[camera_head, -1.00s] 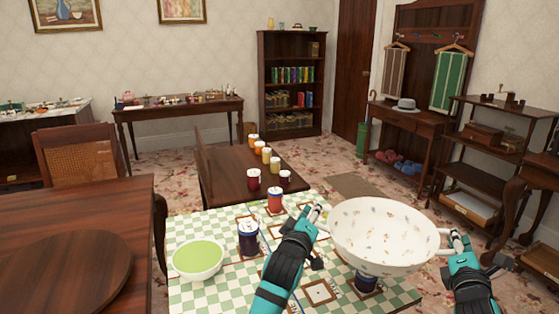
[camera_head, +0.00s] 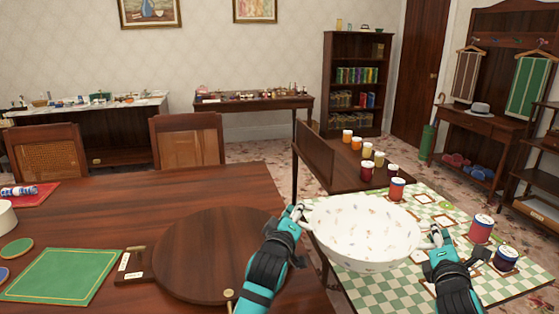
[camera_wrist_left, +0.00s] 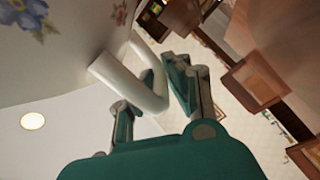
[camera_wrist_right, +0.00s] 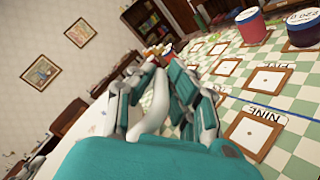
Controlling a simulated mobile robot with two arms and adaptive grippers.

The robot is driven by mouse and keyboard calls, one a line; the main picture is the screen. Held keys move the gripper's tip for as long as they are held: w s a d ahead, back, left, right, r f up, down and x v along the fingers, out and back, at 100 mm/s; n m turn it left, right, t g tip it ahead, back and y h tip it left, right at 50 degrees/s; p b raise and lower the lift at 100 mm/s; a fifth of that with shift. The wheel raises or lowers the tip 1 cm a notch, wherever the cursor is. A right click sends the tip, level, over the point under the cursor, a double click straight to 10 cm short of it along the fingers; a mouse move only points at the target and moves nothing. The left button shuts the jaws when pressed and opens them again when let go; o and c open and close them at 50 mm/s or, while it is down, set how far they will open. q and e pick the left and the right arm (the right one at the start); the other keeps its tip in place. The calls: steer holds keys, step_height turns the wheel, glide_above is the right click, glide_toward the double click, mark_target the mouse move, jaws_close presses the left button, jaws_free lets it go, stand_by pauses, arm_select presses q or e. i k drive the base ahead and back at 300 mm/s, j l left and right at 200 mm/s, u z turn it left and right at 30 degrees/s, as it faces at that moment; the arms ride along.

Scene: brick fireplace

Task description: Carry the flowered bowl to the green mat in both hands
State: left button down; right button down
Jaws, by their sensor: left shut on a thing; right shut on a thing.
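The white flowered bowl (camera_head: 365,232) hangs level between my two grippers in the head view, above the left part of the checkered table. My left gripper (camera_head: 296,213) is shut on the bowl's left handle (camera_wrist_left: 140,85). My right gripper (camera_head: 436,236) is shut on the bowl's right handle (camera_wrist_right: 156,100). The bowl looks empty inside. The green mat (camera_head: 65,275) with a gold border lies flat and bare on the dark wooden table at the lower left of the head view, well left of the bowl.
A round wooden board (camera_head: 210,255) lies on the wooden table (camera_head: 150,205) between mat and bowl. A small labelled wooden piece (camera_head: 132,265) sits beside the mat. Several tins, including a red one (camera_head: 481,229), stand on the checkered table (camera_head: 385,285). Chairs (camera_head: 188,142) stand behind.

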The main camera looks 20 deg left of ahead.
mark_target(64, 274)
steer(key=k+j+u, duration=0.1)
steer(key=j, duration=0.3)
steer(key=k+j+u, duration=0.1)
steer(key=j, duration=0.35)
steer(key=k+j+u, duration=0.1)
steer(key=j, duration=0.3)
steer(key=k+j+u, duration=0.1)
steer(key=j, duration=0.35)
steer(key=j+u, duration=0.25)
steer(key=j, duration=0.8)
